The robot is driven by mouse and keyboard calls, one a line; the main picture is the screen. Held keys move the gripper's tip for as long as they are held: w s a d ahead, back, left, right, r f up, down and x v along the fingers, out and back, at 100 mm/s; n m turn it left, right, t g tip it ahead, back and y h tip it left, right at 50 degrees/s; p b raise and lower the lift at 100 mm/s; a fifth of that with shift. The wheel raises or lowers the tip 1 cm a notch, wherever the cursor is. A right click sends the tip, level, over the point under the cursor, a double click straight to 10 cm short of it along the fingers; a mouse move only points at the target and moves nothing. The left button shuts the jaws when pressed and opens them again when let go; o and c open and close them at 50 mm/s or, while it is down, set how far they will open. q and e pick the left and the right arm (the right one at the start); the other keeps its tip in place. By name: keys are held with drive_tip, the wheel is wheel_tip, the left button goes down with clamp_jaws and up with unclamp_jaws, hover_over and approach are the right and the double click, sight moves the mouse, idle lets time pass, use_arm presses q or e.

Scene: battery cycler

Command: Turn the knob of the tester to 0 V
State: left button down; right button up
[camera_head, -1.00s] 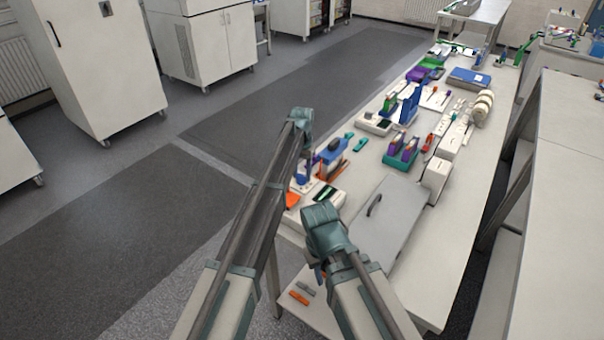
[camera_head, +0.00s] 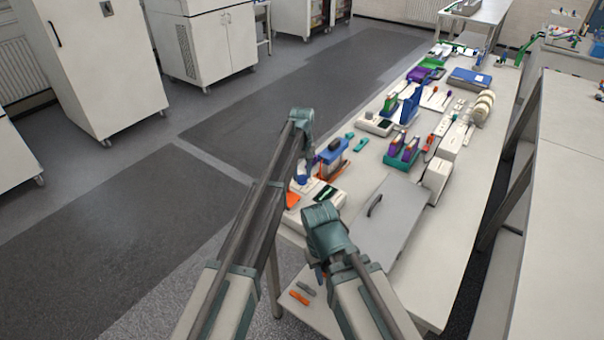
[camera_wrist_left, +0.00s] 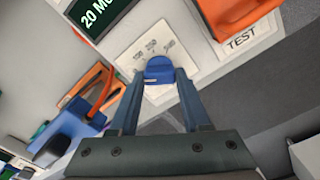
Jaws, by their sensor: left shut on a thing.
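The tester (camera_head: 338,203) is a white box on the near left side of the bench, with a dark display (camera_wrist_left: 97,12) and an orange part (camera_wrist_left: 238,14) beside a TEST label. Its blue knob (camera_wrist_left: 158,68) sits on a pale dial plate with small printed marks, too small to read surely. My left gripper (camera_wrist_left: 158,82) is shut on the knob, one finger on each side. In the head view my left gripper (camera_head: 302,180) reaches down at the tester, partly hidden by my arm. My right gripper (camera_head: 318,272) hangs near the bench's front edge, its jaws mostly hidden by its wrist.
A blue and orange device (camera_head: 332,155) stands just behind the tester. A grey lidded panel with a handle (camera_head: 393,215) lies to the right. Racks and small parts fill the bench farther back. Orange and grey pieces (camera_head: 300,298) lie at the near corner. Floor is clear at left.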

sight(302, 175)
use_arm(q)
drive_tip(key=shift+n, duration=0.4)
drive_tip(key=shift+c, duration=1.8)
unclamp_jaws()
drive_tip(key=shift+r, duration=0.1)
wheel_tip(302, 175, up, 14)
drive_tip(key=p, duration=1.3)
drive_tip(key=shift+f+p, duration=0.2)
drive_tip(key=shift+p, duration=0.2)
